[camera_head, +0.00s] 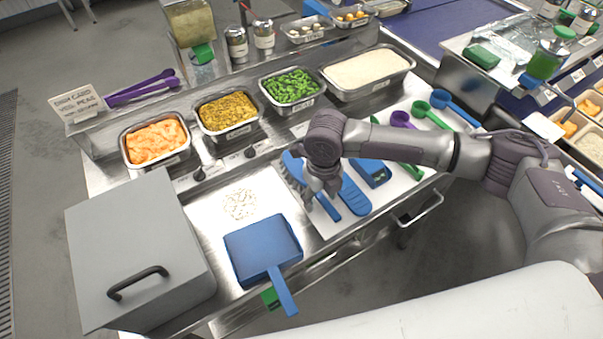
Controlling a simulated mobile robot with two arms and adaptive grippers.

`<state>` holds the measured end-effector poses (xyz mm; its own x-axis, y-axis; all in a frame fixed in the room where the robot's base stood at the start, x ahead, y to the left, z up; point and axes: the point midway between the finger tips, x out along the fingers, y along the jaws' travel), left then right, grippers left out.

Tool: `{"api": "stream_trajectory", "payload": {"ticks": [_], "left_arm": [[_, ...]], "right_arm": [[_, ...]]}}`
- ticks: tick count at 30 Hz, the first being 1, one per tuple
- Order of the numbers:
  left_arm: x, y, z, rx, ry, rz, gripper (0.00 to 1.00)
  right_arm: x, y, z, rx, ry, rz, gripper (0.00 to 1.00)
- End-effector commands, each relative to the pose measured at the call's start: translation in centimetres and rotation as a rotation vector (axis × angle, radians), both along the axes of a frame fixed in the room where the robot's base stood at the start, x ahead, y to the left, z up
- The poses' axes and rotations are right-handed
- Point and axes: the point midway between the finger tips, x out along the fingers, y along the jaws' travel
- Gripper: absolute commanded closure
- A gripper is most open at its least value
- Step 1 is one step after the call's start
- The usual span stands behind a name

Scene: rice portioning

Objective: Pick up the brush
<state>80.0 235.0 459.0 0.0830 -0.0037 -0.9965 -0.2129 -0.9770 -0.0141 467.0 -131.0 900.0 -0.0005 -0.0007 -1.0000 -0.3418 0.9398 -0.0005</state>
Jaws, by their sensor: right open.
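The blue brush (292,166) lies on the white mat on the steel counter, with pale bristles showing at its left side. My right gripper (326,191) points down right over the brush area, its fingers apart. It hides part of the brush, and I cannot tell whether the fingers touch it. A narrow blue handle (328,207) and a wider blue paddle-shaped piece (355,197) show just beside the fingers; which one joins the brush head is hidden. My left gripper is out of view.
A blue dustpan (262,247) lies left of the mat, near scattered grains (239,204). A grey lidded box (135,245) stands at left. Food pans, including green beans (291,87), line the back. Blue, green and purple scoops (432,115) lie at right.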

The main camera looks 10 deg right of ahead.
Motion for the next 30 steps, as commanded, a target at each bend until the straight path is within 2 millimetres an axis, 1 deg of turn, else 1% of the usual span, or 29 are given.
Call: {"api": "stream_trajectory", "payload": {"ticks": [2, 3, 11, 12, 13, 23, 26, 30], "left_arm": [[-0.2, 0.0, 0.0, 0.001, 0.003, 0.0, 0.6], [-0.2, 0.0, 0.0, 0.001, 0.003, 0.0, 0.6], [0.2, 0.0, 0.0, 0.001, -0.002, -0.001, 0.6], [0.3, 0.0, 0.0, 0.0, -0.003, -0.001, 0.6], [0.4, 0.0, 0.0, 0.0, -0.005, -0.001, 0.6], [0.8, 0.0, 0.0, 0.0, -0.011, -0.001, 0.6], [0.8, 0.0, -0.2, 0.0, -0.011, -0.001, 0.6], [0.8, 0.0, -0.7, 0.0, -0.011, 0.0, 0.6]], "right_arm": [[0.0, 0.0, 0.0, 0.0, 0.0, 0.0, 0.44], [0.0, 0.0, 0.0, 0.0, 0.0, 0.0, 0.47], [0.0, 0.0, 0.0, 0.0, 0.0, 0.0, 0.9], [0.0, 0.0, 0.0, 0.0, 0.0, 0.0, 0.97], [0.0, 0.0, 0.0, 0.0, 0.0, 0.0, 1.0], [0.1, 0.0, 0.2, 0.001, -0.002, 0.0, 1.0], [0.1, 0.0, 0.8, 0.002, -0.003, 0.001, 1.0], [0.1, 0.0, 2.3, 0.003, -0.004, 0.001, 1.0]]}}
